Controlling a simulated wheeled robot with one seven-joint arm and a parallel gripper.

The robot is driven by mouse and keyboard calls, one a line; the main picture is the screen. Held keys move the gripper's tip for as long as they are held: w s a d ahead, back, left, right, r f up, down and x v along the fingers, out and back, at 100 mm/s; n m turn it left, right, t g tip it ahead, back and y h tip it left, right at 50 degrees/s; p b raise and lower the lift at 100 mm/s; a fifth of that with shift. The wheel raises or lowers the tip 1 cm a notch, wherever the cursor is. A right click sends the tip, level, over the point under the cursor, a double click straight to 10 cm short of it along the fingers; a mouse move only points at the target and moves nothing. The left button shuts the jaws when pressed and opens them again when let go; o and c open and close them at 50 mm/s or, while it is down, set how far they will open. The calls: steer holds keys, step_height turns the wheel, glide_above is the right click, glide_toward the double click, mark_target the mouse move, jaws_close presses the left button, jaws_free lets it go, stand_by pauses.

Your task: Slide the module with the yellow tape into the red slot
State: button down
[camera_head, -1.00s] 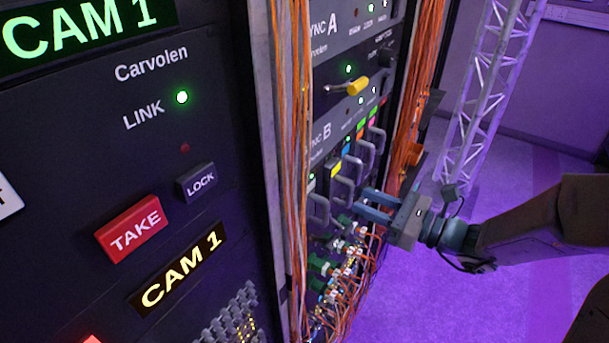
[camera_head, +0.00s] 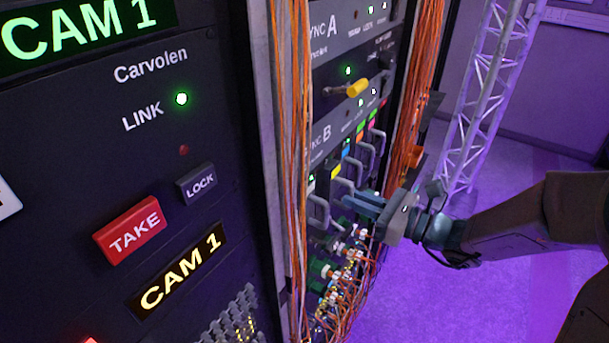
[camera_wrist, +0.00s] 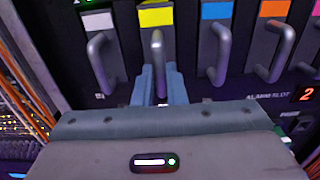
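The module with the yellow tape (camera_wrist: 156,17) sits in the rack's row of modules, upright, with a grey bar handle. Its yellow tape also shows in the head view (camera_head: 336,171). My gripper (camera_wrist: 160,88) is at this handle, with a finger on each side and little gap visible; it looks shut on the handle. In the head view my gripper (camera_head: 360,203) reaches the row from the right. No slot with a red mark shows clearly; the module's lower part is hidden by my fingers.
Neighbouring modules carry white (camera_wrist: 97,20), blue (camera_wrist: 216,10) and orange (camera_wrist: 274,8) tape, with handles close by. A red digit display (camera_wrist: 307,94) is at the right. Orange cables (camera_head: 288,150) hang along the rack's left; connectors and wires crowd below.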

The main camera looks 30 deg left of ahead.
steer(key=shift+d, duration=0.1)
steer(key=shift+s+d+p, duration=0.15)
steer(key=shift+d+p, duration=0.25)
steer(key=shift+d, duration=1.75)
steer(key=shift+s+d+p, duration=0.2)
steer(key=shift+d+p, duration=0.25)
steer(key=shift+d, duration=1.9)
steer(key=shift+s+d+p, duration=0.15)
steer(key=shift+d+p, duration=0.25)
steer(key=shift+d, duration=1.75)
steer(key=shift+s+d, duration=0.15)
steer(key=shift+d, duration=1.35)
